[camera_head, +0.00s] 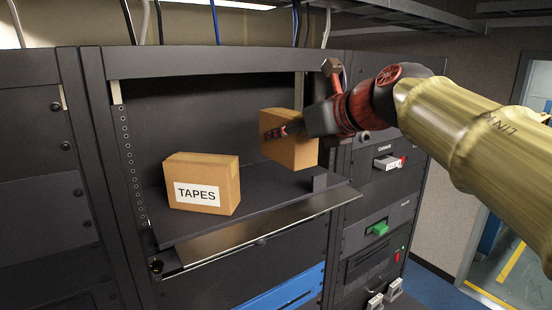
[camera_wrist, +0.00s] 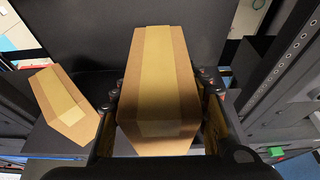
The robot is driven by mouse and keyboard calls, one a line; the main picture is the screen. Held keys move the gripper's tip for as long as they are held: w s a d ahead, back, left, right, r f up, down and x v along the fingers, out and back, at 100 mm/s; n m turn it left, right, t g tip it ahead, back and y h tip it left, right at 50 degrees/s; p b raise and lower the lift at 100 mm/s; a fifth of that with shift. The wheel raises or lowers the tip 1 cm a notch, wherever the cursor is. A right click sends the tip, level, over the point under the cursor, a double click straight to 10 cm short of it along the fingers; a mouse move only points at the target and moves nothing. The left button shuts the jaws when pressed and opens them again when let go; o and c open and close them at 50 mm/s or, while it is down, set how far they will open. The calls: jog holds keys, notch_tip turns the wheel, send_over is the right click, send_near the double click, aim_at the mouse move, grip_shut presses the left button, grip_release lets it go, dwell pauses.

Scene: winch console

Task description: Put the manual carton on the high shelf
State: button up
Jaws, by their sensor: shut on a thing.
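A brown carton (camera_head: 295,152) is in my gripper (camera_head: 283,131), in front of the right part of the open rack bay in the head view. Its label, if any, does not show. The gripper is shut on its sides; in the wrist view the carton (camera_wrist: 159,90) sits between the two fingers (camera_wrist: 162,100). It appears held above the shelf (camera_head: 270,202), though the gap beneath it is hard to judge. Another carton, labelled TAPES (camera_head: 202,184), stands on the left part of that shelf; it also shows in the wrist view (camera_wrist: 63,104).
A metal ledge (camera_head: 262,229) juts out below. Cables hang above the cabinet. Shelf room lies between the TAPES carton and the right side.

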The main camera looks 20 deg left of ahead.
aim_at(280, 143)
jog(key=a+f, duration=0.1)
jog(key=w+a+f, duration=0.1)
jog(key=shift+w+f, duration=0.15)
jog(key=shift+f, duration=0.25)
jog(key=f, duration=0.2)
jog(key=a+f, duration=0.1)
jog(key=shift+w+f, duration=0.3)
jog(key=shift+w, duration=0.05)
jog(key=shift+d+f, duration=0.1)
jog(key=shift+f, duration=0.15)
jog(key=shift+s+d, duration=0.1)
jog(key=shift+s, duration=0.05)
jog(key=shift+f, duration=0.1)
jog(key=o, duration=1.5)
jog(key=shift+f, duration=0.1)
